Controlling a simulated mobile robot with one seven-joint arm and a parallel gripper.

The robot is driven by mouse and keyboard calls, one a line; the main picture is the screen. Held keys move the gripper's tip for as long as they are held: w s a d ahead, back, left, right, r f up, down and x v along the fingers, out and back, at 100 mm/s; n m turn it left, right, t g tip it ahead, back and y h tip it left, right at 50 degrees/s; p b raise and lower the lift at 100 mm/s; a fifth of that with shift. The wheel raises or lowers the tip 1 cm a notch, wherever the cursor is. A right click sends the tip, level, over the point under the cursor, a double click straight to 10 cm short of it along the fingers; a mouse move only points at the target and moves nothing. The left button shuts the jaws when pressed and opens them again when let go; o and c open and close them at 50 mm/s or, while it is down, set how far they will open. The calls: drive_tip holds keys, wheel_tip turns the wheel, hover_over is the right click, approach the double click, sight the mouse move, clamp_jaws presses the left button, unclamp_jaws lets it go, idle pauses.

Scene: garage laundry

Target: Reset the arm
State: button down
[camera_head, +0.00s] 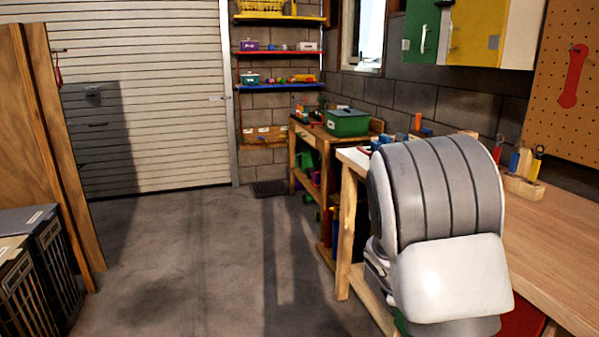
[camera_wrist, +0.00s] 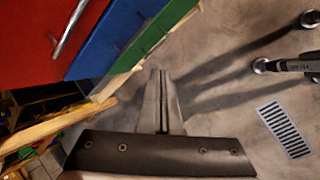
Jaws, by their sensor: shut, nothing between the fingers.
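My arm (camera_head: 440,220) shows large in the head view at the right, folded in front of the wooden workbench. Its end is hidden there. In the wrist view my gripper (camera_wrist: 161,75) points out over the grey concrete floor. Its two fingers are together, with nothing between them. The gripper's dark mounting plate fills the bottom of that view.
The workbench (camera_head: 560,250) runs along the right wall. Red, blue and green drawer fronts (camera_wrist: 95,40) lie close at the upper left in the wrist view. Dark crates (camera_head: 40,265) and wooden boards (camera_head: 62,150) stand at the left. The middle floor (camera_head: 200,260) is clear.

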drive_tip(key=s+a+r+m+t+y, duration=0.25)
drive_tip(key=s+a+r+m, duration=0.35)
drive_tip(key=s+r, duration=0.5)
drive_tip(key=s+a+r+m+t+y, duration=0.1)
drive_tip(key=s+a+r+m+y, duration=0.2)
drive_tip(key=s+a+r+m, duration=0.75)
drive_tip(key=s+d+r+n+p, duration=0.2)
drive_tip(key=r+p, duration=0.6)
drive_tip(key=p, duration=0.1)
drive_tip(key=s+d+r+n+p, duration=0.1)
drive_tip(key=d+r+n+p, duration=0.1)
drive_tip(key=r+p, duration=0.7)
drive_tip(key=shift+s+d+n+p, duration=0.25)
drive_tip(key=shift+s+n+p, duration=0.15)
drive_tip(key=shift+p, duration=0.3)
drive_tip(key=shift+d, duration=0.2)
